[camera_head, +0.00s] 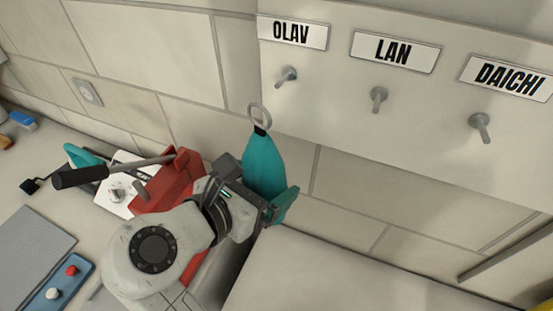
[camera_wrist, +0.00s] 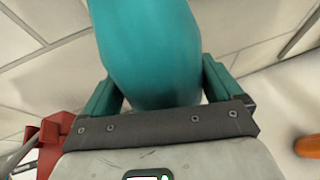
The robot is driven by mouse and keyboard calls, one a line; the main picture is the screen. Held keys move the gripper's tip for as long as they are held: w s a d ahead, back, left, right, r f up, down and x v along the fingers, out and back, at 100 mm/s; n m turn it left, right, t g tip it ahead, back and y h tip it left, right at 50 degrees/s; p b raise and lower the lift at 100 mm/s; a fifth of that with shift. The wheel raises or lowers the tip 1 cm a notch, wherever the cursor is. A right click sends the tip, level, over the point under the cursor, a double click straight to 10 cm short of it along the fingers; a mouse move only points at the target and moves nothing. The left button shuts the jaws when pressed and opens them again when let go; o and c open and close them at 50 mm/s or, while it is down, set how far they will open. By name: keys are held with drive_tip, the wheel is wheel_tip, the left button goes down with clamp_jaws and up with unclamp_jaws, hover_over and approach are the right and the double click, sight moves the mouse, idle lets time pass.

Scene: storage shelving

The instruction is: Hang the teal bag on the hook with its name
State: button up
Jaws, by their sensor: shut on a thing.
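The teal bag (camera_head: 262,165) is in my gripper (camera_head: 270,197), upright, with a grey ring (camera_head: 259,116) at its top. In the wrist view the bag (camera_wrist: 150,50) fills the middle, between the two teal fingers of my gripper (camera_wrist: 160,88). Three hooks stick out of a pale board: one under the OLAV label (camera_head: 292,32), one under LAN (camera_head: 394,51) and one under DAICHI (camera_head: 507,78). The ring shows below and left of the OLAV hook (camera_head: 287,75), apart from it. The LAN hook (camera_head: 379,97) and DAICHI hook (camera_head: 480,126) are empty. No name is readable on the bag.
A red vise (camera_head: 172,183) with a dark-handled tool stands left of my arm. A grey plate (camera_head: 32,250) and a blue box with red and white buttons (camera_head: 62,284) lie at lower left. A wall socket (camera_head: 87,92) is behind. The wall below the hooks is clear.

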drive_tip(key=shift+s+a+r, duration=0.2)
drive_tip(key=shift+a+r, duration=0.1)
drive_tip(key=shift+r, duration=0.2)
drive_tip(key=shift+w+d+f, duration=0.1)
drive_tip(key=shift+w+d, duration=0.15)
drive_tip(key=shift+w, duration=0.4)
drive_tip(key=shift+w+d+f, duration=0.1)
drive_tip(key=shift+w+d, duration=0.1)
drive_tip(key=shift+w, duration=0.45)
drive_tip(key=shift+w+d, duration=0.25)
drive_tip(key=shift+w, duration=0.4)
drive_tip(key=w, duration=0.1)
drive_tip(key=w+d, duration=0.1)
drive_tip(key=w, duration=0.1)
drive_tip(key=w+b, duration=0.1)
drive_tip(key=shift+w+d+f, duration=0.15)
drive_tip(key=shift+d+f, duration=0.15)
drive_tip(key=shift+f, duration=0.1)
drive_tip(key=shift+f, duration=0.1)
drive_tip(key=shift+w, duration=0.1)
drive_tip(key=o, duration=1.1)
drive_tip(key=shift+f, duration=0.15)
drive_tip(key=shift+c, duration=0.2)
